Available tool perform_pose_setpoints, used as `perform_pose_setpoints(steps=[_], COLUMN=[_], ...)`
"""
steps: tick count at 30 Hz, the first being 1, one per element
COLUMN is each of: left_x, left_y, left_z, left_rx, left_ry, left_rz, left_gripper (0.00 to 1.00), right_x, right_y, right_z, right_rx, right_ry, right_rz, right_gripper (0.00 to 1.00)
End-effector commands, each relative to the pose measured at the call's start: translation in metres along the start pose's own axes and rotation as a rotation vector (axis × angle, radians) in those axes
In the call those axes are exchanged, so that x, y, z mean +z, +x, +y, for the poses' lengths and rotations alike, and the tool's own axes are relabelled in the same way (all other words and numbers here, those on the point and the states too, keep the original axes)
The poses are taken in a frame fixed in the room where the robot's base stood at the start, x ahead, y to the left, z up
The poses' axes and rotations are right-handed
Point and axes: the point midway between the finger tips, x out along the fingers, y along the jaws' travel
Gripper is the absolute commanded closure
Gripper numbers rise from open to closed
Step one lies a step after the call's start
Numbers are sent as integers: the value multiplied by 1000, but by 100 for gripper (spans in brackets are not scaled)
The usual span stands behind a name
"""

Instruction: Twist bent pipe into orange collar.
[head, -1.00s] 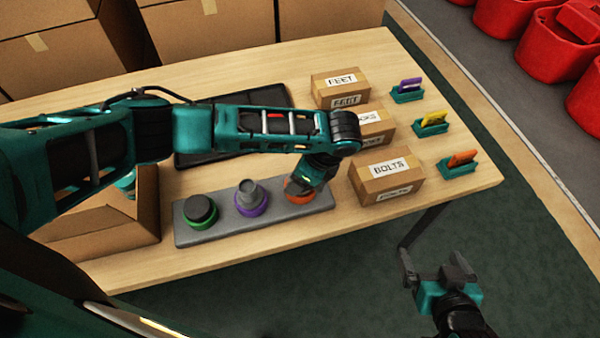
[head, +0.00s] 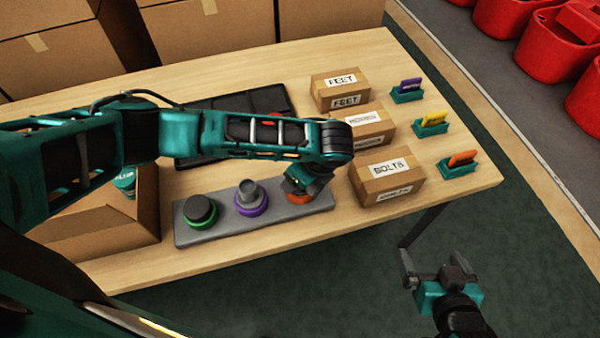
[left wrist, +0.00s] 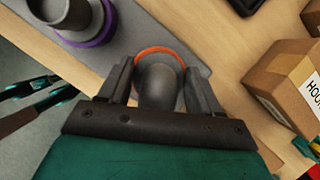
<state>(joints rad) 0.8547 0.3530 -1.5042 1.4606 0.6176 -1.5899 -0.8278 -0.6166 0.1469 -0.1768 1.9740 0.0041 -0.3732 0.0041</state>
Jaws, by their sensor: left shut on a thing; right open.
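The orange collar (head: 299,197) sits at the right end of the grey base plate (head: 265,222), mostly hidden under my left gripper (head: 306,187) in the head view. In the left wrist view my left gripper (left wrist: 160,90) is shut on the grey bent pipe (left wrist: 159,82), one finger on each side. The orange collar (left wrist: 158,51) shows as a ring around the pipe's far side. How deep the pipe sits is hidden. My right gripper (head: 437,272) is open and empty, off the table's front edge.
On the same plate stand a green collar with a dark round part (head: 200,210) and a purple collar with a grey pipe (head: 250,197). The BOLTS box (head: 388,178) is close to the right. An open cardboard box (head: 100,235) is at the left.

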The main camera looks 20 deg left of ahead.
Motion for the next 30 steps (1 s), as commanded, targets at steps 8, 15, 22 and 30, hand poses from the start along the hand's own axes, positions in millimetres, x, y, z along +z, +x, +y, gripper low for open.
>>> perform_pose_setpoints(steps=[8, 15, 22, 30], left_x=[0, -1, -3, -2], left_y=[0, 2, 5, 5], left_z=[0, 0, 0, 0], left_rx=[1, 1, 1, 1], left_ry=[-2, -3, -3, -3], left_rz=[0, 0, 0, 0], left_gripper=[68, 68, 68, 34], right_x=[0, 0, 1, 1], right_y=[0, 0, 1, 1], right_z=[0, 0, 0, 0], right_rx=[0, 0, 0, 0], right_ry=[0, 0, 0, 1], right_rz=[0, 0, 0, 0], right_gripper=[0, 0, 0, 0])
